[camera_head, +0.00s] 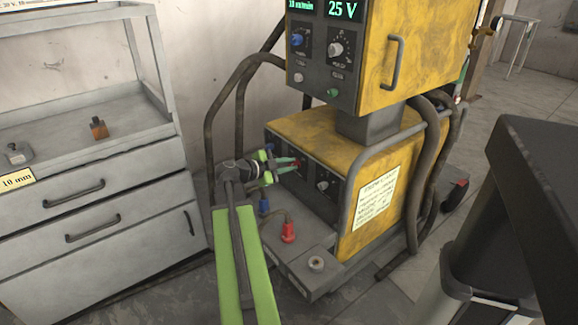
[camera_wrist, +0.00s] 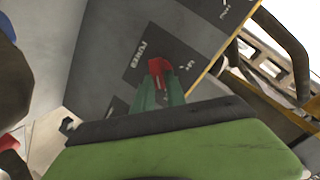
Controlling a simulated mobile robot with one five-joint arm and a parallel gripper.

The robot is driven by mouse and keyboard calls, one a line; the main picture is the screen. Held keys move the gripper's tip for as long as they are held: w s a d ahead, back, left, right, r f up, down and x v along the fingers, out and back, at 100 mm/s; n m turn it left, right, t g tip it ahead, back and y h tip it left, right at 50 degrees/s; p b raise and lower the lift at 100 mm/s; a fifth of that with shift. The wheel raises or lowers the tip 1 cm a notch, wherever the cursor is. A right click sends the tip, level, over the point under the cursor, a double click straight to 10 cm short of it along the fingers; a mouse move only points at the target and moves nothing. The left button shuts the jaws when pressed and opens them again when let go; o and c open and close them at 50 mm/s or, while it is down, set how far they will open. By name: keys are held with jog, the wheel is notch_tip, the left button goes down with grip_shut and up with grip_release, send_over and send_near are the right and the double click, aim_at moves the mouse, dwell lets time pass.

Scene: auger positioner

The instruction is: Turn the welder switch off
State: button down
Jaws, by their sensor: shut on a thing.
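The yellow welder (camera_head: 345,130) stands right of the cabinet, with a dark front panel on its lower unit. My green arm reaches to that panel, and my gripper (camera_head: 296,163) is shut at a small red switch (camera_head: 298,164). In the wrist view, the green fingers of my gripper (camera_wrist: 162,85) are closed on the red switch (camera_wrist: 160,68), which sticks out from the grey panel (camera_wrist: 110,65). White lettering shows beside the switch. The fingers hide part of the switch, so I cannot tell its position.
A black knob (camera_head: 322,185) sits right of the switch. Blue (camera_head: 264,206) and red (camera_head: 288,232) cable plugs are below. A grey cabinet (camera_head: 90,190) stands at left, and a dark box (camera_head: 540,200) at right. Bent pipes and cables surround the welder.

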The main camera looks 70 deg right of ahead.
jog(key=shift+n, duration=0.3)
jog(key=shift+w+d+f+n+g+y+b, duration=0.1)
jog(key=shift+w+d+n+g+b, duration=0.15)
jog(key=shift+n+g+b, duration=1.5)
jog(key=shift+w+d+f+n+g+y+b, duration=0.15)
jog(key=shift+w+n+b, duration=0.35)
jog(key=shift+n, duration=2.5)
jog(key=shift+w+d+f+n+g+y+b, duration=0.15)
jog(key=shift+n+g+b, duration=0.95)
jog(key=shift+n, duration=1.25)
jog(key=shift+d+r, duration=0.1)
jog(key=shift+r, duration=0.05)
jog(key=c, duration=1.4)
grip_release()
jog(key=shift+o, duration=0.2)
jog(key=v, duration=1.7)
jog(key=shift+a, duration=0.35)
